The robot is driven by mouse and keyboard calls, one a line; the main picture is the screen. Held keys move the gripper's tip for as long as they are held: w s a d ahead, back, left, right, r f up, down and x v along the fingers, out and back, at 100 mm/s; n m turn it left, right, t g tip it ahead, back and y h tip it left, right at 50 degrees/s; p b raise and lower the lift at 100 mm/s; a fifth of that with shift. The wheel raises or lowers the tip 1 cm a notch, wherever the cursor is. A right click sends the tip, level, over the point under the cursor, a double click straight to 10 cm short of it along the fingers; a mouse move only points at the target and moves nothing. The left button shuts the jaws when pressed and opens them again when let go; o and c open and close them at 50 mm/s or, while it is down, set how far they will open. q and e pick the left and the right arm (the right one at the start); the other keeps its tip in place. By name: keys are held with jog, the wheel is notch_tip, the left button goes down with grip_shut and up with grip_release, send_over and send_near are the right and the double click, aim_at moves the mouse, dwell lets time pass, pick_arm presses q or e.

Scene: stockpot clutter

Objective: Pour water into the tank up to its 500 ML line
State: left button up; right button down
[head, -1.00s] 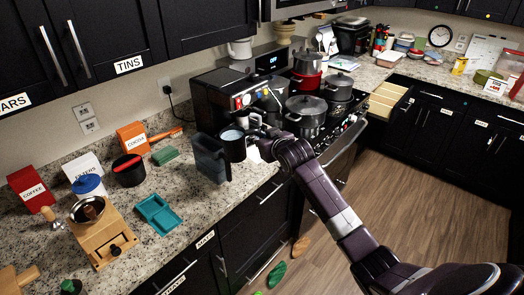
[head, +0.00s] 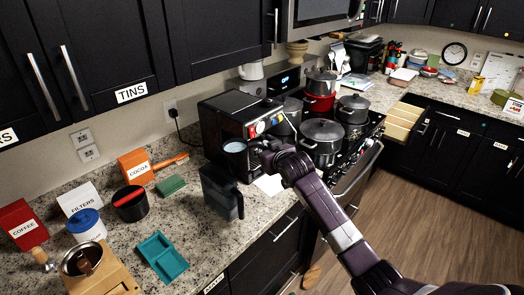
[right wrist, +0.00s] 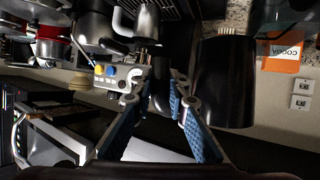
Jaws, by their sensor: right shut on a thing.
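The tank (head: 222,192) is a dark, see-through container standing upright near the counter's front edge. Its level line and any water inside cannot be made out. A black jug (head: 237,164) with a pale bluish surface at its mouth is just behind and above the tank, roughly upright. My right gripper (head: 263,150) is shut on the jug's handle from the right. In the right wrist view the dark jug (right wrist: 224,85) stands beside the blue-padded fingers (right wrist: 160,105); the handle between them is hard to see. My left gripper is not in view.
The black coffee machine (head: 222,118) is right behind the jug. Pots (head: 322,140) crowd the stove to the right. A teal tray (head: 162,257), a grinder (head: 100,275) and a black canister (head: 131,204) are to the left. A white sheet (head: 269,184) lies under the gripper.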

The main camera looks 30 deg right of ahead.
jog(key=shift+r, duration=0.25)
jog(key=shift+p, duration=0.3)
jog(key=shift+r, duration=0.1)
jog(key=shift+d+r+n+h, duration=0.1)
jog(key=shift+r+n+h, duration=0.2)
jog(key=shift+r+n, duration=0.15)
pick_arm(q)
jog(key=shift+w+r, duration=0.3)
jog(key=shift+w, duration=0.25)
pick_arm(e)
jog(key=shift+r, duration=0.15)
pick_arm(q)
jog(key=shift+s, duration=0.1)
pick_arm(e)
jog(key=shift+r, duration=0.2)
jog(key=shift+w+a+r+n, duration=0.1)
jog(key=shift+a+r+n, duration=0.2)
jog(key=shift+a, duration=0.25)
